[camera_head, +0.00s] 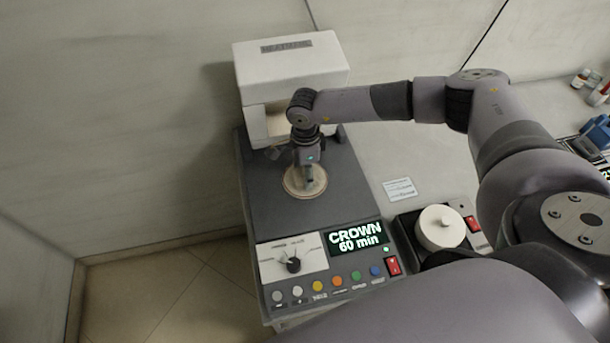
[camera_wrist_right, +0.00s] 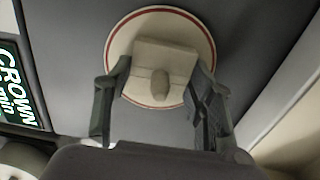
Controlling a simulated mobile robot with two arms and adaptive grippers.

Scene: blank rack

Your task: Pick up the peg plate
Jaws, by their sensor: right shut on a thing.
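The peg plate (camera_head: 292,186) is a round cream disc on the dark grey top of the furnace-like unit. In the right wrist view the plate (camera_wrist_right: 160,23) shows a red ring near its rim, a pale square block and a rounded peg (camera_wrist_right: 160,84). My right gripper (camera_head: 309,178) reaches down over the plate. In the wrist view the gripper (camera_wrist_right: 161,72) has one finger at each side of the block, shut on it. I cannot tell whether the plate touches the surface under it. My left gripper is not in view.
A white box-shaped housing (camera_head: 291,61) with an opening stands behind the plate. A control panel (camera_head: 292,258) with a dial, coloured buttons and a display (camera_head: 357,237) reading "CROWN 60 min" is in front. A white round container (camera_head: 440,228) stands to the right.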

